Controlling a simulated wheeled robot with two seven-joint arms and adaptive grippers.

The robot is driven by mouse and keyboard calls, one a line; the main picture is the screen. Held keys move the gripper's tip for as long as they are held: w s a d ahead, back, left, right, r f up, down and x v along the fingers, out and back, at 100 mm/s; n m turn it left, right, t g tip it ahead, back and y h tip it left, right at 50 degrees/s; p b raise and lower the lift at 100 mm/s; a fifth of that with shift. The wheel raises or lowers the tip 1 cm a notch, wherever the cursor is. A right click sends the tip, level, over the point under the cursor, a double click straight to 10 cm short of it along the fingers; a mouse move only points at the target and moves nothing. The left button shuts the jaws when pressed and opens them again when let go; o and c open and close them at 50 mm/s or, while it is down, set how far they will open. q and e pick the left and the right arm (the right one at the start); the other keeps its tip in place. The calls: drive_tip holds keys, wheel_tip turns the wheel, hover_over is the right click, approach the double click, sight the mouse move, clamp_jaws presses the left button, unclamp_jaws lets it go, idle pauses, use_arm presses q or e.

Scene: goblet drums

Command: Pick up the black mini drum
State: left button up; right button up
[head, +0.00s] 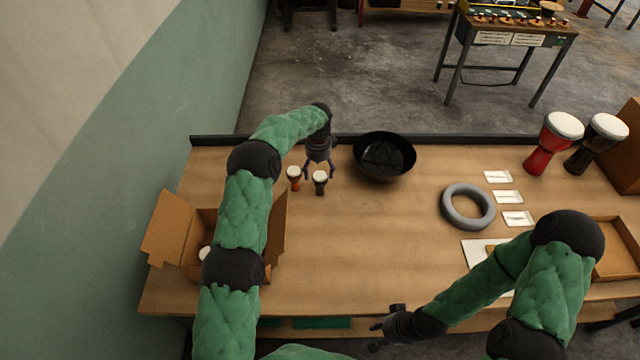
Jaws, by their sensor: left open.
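The black mini drum (320,187) stands upright on the table, dark-bodied with a pale head. An orange-red mini drum (294,184) stands just to its left. My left gripper (319,174) is open and points down at the black mini drum, its fingers spread near the drum's top. I cannot tell whether they touch it. My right gripper (376,337) is low near the table's front edge, away from the drums; its jaw state is unclear.
A black bowl (399,165) stands right of the mini drums. An open cardboard box (168,230) is at left. A grey ring (447,210), white cards (507,197), and large red (541,160) and black (580,158) drums are at right. The table's middle is clear.

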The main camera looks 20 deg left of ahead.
sight(320, 182)
use_arm(q)
drive_tip(key=shift+w+d+f+b, duration=0.15)
drive_tip(key=shift+f+b, duration=0.15)
drive_tip(key=shift+f, duration=1.55)
drive_tip(key=shift+w+d+f+b, duration=0.1)
drive_tip(key=shift+f+b, duration=0.15)
drive_tip(key=shift+f, duration=1.6)
drive_tip(key=c, duration=1.3)
